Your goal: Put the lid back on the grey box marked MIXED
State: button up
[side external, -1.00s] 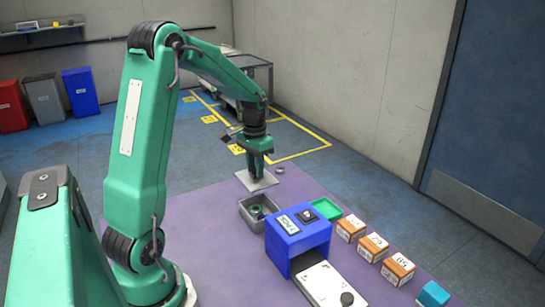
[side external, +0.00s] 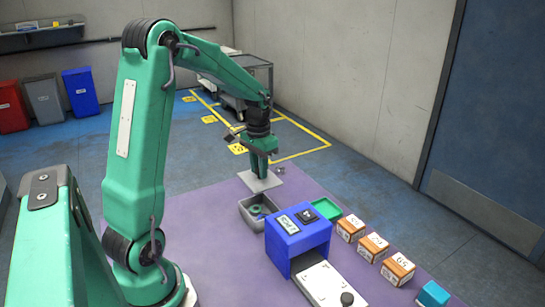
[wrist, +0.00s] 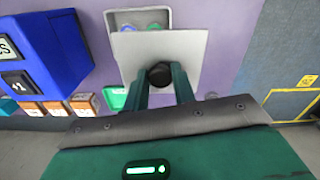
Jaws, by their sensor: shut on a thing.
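My gripper (side external: 261,174) is shut on the dark round knob of a flat light-grey lid (side external: 272,182). It holds the lid just behind the open grey box (side external: 246,212) in the side view. The lid (wrist: 188,50) also shows in the wrist view, with my gripper's fingers (wrist: 160,76) on either side of its knob. The box (wrist: 135,16) is partly covered by the lid there. A green ring and a blue thing show inside the box. No MIXED marking is readable on it.
A small grey thing (side external: 280,169) lies near the mat's far edge.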

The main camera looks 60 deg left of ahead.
aim_at(258, 186)
jog(key=shift+s+d+r, duration=0.15)
jog(key=shift+s+d, duration=0.4)
jog(key=shift+d, duration=0.35)
jog(key=shift+s+d+r, duration=0.1)
jog(key=shift+s+d, duration=0.45)
jog(key=shift+d, duration=0.35)
jog(key=shift+f, duration=0.2)
jog(key=shift+f, duration=2.95)
jog(key=shift+f, duration=0.25)
jog(key=o, duration=1.5)
jog(key=shift+o, duration=0.2)
jog(key=shift+r, duration=0.1)
